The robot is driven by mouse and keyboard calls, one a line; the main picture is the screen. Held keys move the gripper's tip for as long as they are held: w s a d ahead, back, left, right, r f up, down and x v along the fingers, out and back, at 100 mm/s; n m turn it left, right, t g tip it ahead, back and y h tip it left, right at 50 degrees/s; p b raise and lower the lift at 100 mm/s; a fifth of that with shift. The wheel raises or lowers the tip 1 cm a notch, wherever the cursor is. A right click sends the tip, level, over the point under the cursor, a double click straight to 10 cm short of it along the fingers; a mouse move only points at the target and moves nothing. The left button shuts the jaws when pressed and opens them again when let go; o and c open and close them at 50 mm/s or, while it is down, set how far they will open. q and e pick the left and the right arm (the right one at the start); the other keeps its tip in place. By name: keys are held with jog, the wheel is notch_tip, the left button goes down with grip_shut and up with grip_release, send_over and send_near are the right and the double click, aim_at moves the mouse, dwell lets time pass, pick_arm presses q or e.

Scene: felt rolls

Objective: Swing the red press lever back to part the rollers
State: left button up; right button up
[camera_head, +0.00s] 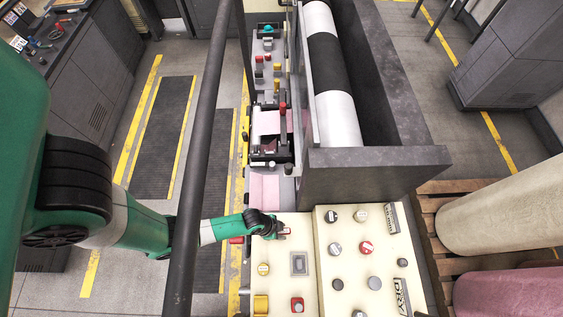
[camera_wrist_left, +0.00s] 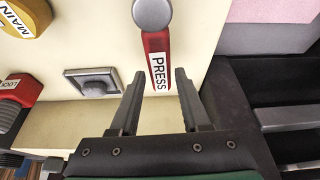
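The red press lever (camera_wrist_left: 157,55) shows in the left wrist view, with a white PRESS label and a round grey knob (camera_wrist_left: 152,13) at its upper end. My left gripper (camera_wrist_left: 160,74) is open, with one finger on each side of the lever's labelled part. There are visible gaps between the lever and both fingers, so it is not gripped. In the head view my left gripper (camera_head: 283,230) is over the upper left corner of the cream control panel (camera_head: 275,262); the lever is mostly hidden there. My right gripper is not in view.
The wrist view shows a grey square switch (camera_wrist_left: 95,83), a yellow MAIN knob (camera_wrist_left: 24,17) and a red LOCK part (camera_wrist_left: 18,88) left of the lever. In the head view, rollers (camera_head: 328,62) stand behind the panel. Felt rolls (camera_head: 500,214) lie at the right.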

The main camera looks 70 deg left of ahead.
pick_arm(q)
jog(key=shift+o, duration=0.8)
jog(key=shift+r, duration=0.25)
jog(key=p+v, duration=0.4)
jog(key=v, duration=0.7)
jog(key=shift+p, duration=0.35)
jog(key=shift+s, duration=0.1)
